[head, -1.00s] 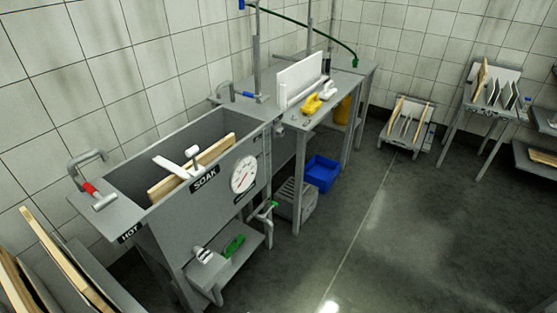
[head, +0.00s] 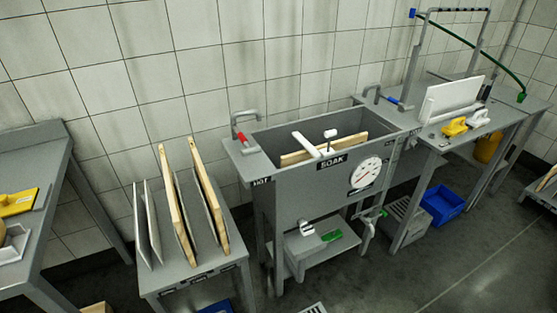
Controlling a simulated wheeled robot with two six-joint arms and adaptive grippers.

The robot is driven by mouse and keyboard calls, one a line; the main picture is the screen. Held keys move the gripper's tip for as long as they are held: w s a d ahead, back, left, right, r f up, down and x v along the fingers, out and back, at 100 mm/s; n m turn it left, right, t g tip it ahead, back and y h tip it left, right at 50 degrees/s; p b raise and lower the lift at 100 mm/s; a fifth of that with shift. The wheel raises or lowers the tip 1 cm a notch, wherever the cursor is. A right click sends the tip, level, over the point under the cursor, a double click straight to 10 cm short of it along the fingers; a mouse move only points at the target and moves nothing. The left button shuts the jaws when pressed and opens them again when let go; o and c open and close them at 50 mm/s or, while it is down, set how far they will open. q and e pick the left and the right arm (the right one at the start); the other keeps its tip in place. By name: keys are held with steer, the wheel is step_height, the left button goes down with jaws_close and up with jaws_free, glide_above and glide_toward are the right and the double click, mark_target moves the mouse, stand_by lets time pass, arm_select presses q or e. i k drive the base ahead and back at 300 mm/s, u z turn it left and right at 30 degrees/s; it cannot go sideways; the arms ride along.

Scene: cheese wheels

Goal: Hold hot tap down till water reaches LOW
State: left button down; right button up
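The hot tap (head: 243,138) stands at the left end of the grey soak sink (head: 285,203), above the HOT label. It has a grey spout and a lever with a red band. A second tap with a blue band (head: 393,100) stands at the sink's right end. Inside the sink are a wooden board (head: 292,158), a white bar (head: 305,144) and a white knob (head: 330,134). I cannot make out water or a LOW mark. A round dial (head: 365,173) is on the sink's front, beside the SOAK label (head: 332,161). Neither gripper is in view.
A grey rack table (head: 192,276) with upright boards stands left of the sink. Another table (head: 42,150) at far left holds a yellow item (head: 17,203). A bench (head: 462,141) with yellow and white tools adjoins the sink's right. A blue crate (head: 443,204) is below it. Floor at lower right is clear.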

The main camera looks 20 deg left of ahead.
mark_target(249, 151)
steer(key=z, duration=0.45)
steer(key=k, duration=1)
steer(key=z, duration=0.75)
steer(key=i, duration=1.95)
steer(key=u, duration=1.25)
steer(key=i, duration=0.8)
steer(key=u, duration=0.9)
